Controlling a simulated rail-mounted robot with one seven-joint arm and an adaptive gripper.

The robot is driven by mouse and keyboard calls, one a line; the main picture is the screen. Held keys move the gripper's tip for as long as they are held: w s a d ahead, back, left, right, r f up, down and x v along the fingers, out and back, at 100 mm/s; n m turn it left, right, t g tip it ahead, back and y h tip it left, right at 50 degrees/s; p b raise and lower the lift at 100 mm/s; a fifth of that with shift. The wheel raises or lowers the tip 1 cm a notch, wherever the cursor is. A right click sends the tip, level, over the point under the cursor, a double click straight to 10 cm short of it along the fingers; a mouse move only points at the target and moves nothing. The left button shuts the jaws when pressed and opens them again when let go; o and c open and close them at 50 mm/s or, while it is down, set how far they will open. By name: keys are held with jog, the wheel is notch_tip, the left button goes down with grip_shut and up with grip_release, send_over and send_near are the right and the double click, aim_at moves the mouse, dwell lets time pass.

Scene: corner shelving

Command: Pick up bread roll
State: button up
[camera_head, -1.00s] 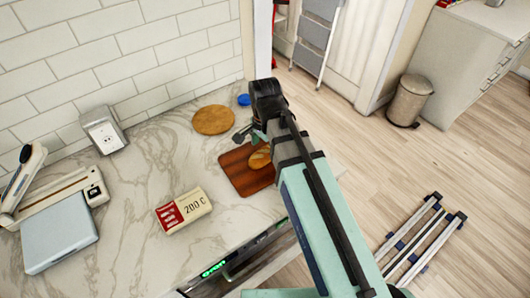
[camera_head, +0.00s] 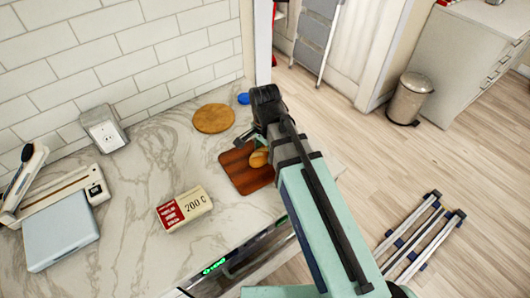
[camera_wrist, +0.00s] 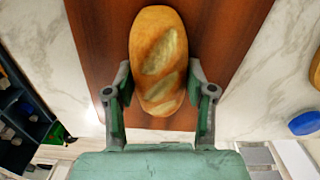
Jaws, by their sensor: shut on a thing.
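The bread roll (camera_wrist: 158,60) is golden brown and oblong, with pale scores on top. In the wrist view it lies lengthwise between the two fingers of my gripper (camera_wrist: 159,90), which is shut on its near part. The brown wooden cutting board (camera_wrist: 95,35) is under the roll; I cannot tell whether the roll still touches it. In the head view the roll (camera_head: 258,158) shows over the board (camera_head: 240,178), partly hidden by my arm.
A round tan board (camera_head: 213,118) and a blue lid-like disc (camera_head: 243,99) are behind. A red and cream box-like item marked 200 C (camera_head: 184,209) is at the left front. A light-blue appliance (camera_head: 60,232) stands further left. Bare marble counter (camera_head: 150,165) lies between.

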aim_at(265, 149)
jog(key=shift+r, duration=0.15)
notch_tip(265, 149, up, 20)
jog(key=shift+p, duration=0.4)
